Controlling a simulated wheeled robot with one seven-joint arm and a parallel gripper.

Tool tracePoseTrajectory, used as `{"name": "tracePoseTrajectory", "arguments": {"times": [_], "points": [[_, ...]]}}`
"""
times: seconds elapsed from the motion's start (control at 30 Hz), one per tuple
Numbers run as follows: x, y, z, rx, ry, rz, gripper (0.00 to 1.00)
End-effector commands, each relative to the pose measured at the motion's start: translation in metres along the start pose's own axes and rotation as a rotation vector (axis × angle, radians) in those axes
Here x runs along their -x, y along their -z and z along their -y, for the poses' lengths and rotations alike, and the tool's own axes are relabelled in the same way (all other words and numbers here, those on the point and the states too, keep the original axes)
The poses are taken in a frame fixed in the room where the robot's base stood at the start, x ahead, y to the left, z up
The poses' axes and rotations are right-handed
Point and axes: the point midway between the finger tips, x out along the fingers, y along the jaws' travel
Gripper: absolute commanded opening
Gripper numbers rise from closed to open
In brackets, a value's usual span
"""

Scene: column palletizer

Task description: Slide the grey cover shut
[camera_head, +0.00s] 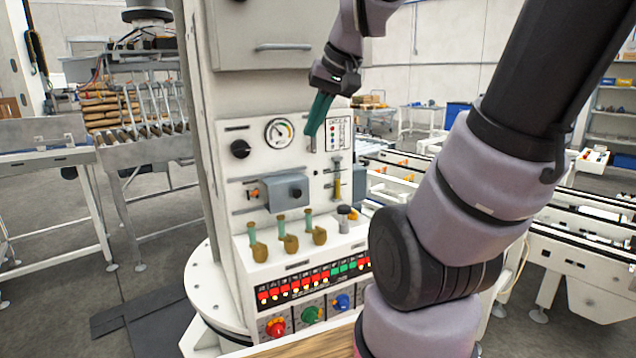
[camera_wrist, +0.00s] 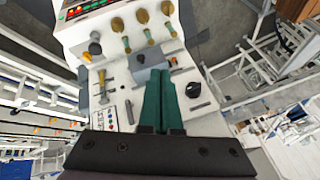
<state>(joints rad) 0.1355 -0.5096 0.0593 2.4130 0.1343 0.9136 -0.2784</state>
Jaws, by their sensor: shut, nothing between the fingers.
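The grey cover (camera_head: 285,191) is a blue-grey box with a small dark knob on its front, set between rails on the white control panel. It sits towards the right of its rails. A small red-orange part (camera_head: 254,193) shows uncovered just left of it. In the wrist view the grey cover (camera_wrist: 140,66) shows partly behind the fingertips, with the red-orange part (camera_wrist: 173,62) to its right. My gripper (camera_head: 309,133) has green fingers, shut and empty, above and right of the cover in the head view. It also shows in the wrist view (camera_wrist: 159,72). No contact with the cover is visible.
A gauge (camera_head: 279,132) and black knob (camera_head: 240,149) are above the cover. A vertical slider (camera_head: 337,180) is to the right. Several green-handled levers (camera_head: 281,230) stand on the ledge below, with lit buttons and coloured knobs under them. Conveyors flank the column.

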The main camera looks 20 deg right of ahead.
Motion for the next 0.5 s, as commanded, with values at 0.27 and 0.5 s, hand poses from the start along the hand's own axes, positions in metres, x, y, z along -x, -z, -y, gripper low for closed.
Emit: {"name": "tracePoseTrajectory", "arguments": {"times": [0.27, 0.5], "points": [[-0.058, 0.066, -0.079, 0.077, 0.044, 0.096, 0.00], [-0.082, 0.086, -0.123, 0.121, 0.067, 0.106, 0.00]]}}
